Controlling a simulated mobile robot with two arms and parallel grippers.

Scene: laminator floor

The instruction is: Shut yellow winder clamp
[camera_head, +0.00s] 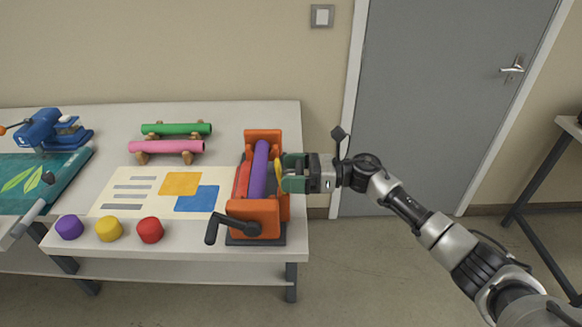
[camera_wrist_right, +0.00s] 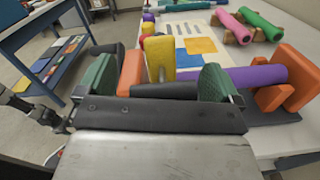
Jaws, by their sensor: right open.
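The winder (camera_head: 256,218) has orange end blocks, a purple roller (camera_head: 259,170) and a black crank (camera_head: 232,228). It stands at the right end of the table. Its yellow clamp (camera_head: 279,175) shows as a thin strip on the right side, partly hidden by my gripper. In the right wrist view the yellow clamp (camera_wrist_right: 160,57) stands upright, in line with the gap between the green fingers. My right gripper (camera_head: 288,173) is open beside the winder; its fingers also show in the wrist view (camera_wrist_right: 155,88). I cannot tell whether a finger touches the clamp.
A printed sheet (camera_head: 145,190) lies left of the winder. Purple, yellow (camera_head: 109,228) and red knobs stand along the front edge. Green and pink rolls (camera_head: 168,147) rest on stands behind. A blue device (camera_head: 52,130) is at far left. Floor is clear before the door (camera_head: 440,100).

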